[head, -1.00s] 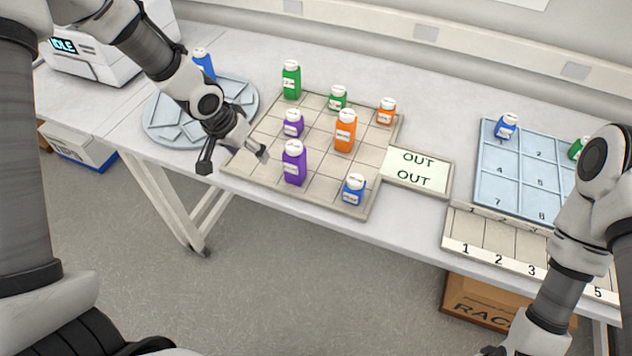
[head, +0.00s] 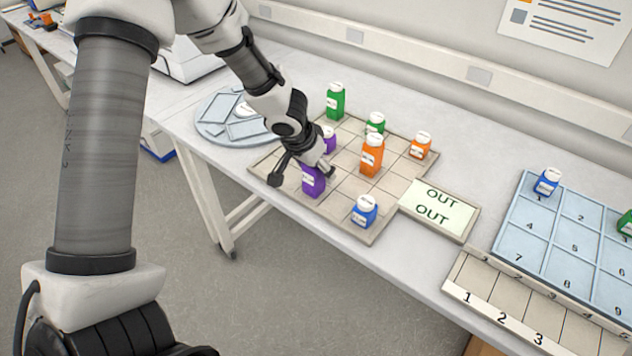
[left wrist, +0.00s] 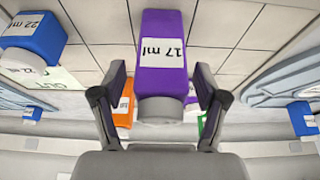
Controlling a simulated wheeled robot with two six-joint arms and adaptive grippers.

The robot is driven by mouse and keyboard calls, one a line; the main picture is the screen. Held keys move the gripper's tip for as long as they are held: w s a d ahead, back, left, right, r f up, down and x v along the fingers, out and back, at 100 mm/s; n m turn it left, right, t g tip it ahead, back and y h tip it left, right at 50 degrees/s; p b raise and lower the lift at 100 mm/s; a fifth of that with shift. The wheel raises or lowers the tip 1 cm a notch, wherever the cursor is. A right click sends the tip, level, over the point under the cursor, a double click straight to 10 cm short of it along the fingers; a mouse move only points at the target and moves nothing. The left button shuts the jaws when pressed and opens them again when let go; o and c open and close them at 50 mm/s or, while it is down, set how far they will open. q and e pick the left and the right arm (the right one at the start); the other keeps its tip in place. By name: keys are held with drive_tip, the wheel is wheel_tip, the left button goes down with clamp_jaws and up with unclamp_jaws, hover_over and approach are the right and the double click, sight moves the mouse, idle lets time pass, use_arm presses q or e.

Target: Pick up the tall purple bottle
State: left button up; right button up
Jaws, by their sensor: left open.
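The tall purple bottle (head: 313,182) stands upright near the front edge of the gridded tray (head: 388,191). My left gripper (head: 302,176) is open at it, with one finger on either side in the head view, and hides its top. In the left wrist view the purple bottle (left wrist: 161,55), labelled 17 ml, lies between the two open fingers of my left gripper (left wrist: 160,100), with a gap on each side. A shorter purple bottle (head: 329,140) stands just behind, partly hidden by the gripper. My right gripper is out of view.
A tall orange bottle (head: 371,157) and a blue bottle (head: 364,211) stand nearby on the tray. Green bottles (head: 335,101) and a small orange one (head: 420,146) are farther back. The OUT plate (head: 438,208) and a blue numbered tray (head: 532,225) are to the right.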

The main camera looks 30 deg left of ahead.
use_arm(q)
drive_tip(key=shift+x, duration=0.85)
drive_tip(key=shift+s+a+r, duration=0.1)
drive_tip(key=shift+r, duration=0.05)
drive_tip(key=shift+c, duration=1)
drive_tip(key=c, duration=1)
drive_tip(key=shift+c, duration=0.2)
